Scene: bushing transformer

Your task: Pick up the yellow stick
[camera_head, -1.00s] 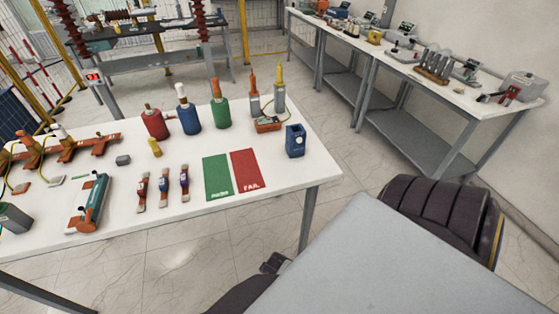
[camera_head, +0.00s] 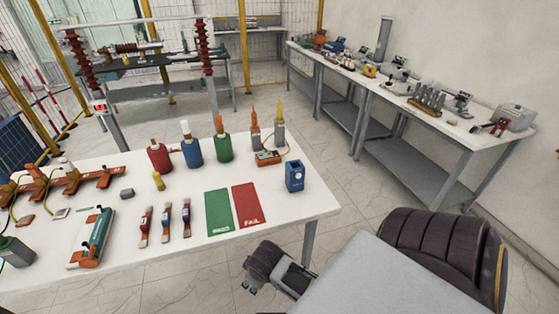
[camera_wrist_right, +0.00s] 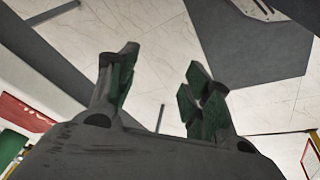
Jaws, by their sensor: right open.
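A grey bottle-like piece with a tall yellow tip (camera_head: 279,121) stands upright near the back right of the white table in the head view. A small yellow piece (camera_head: 158,181) stands farther left on the same table. I cannot tell which one is the yellow stick. My right gripper (camera_wrist_right: 160,68) is open and empty in the right wrist view, its green-padded fingers apart over pale floor. Neither yellow thing shows clearly in that view. In the head view a dark arm part of mine hangs beside the table's front right corner, clear of both. My left gripper does not show clearly.
The white table (camera_head: 305,212) also holds red (camera_head: 160,157), blue (camera_head: 192,150) and green (camera_head: 222,146) bottles, a blue box (camera_head: 294,176), green (camera_head: 219,212) and red (camera_head: 249,205) cards, and several small tools. A long side table (camera_head: 455,131) stands at right. Floor between is clear.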

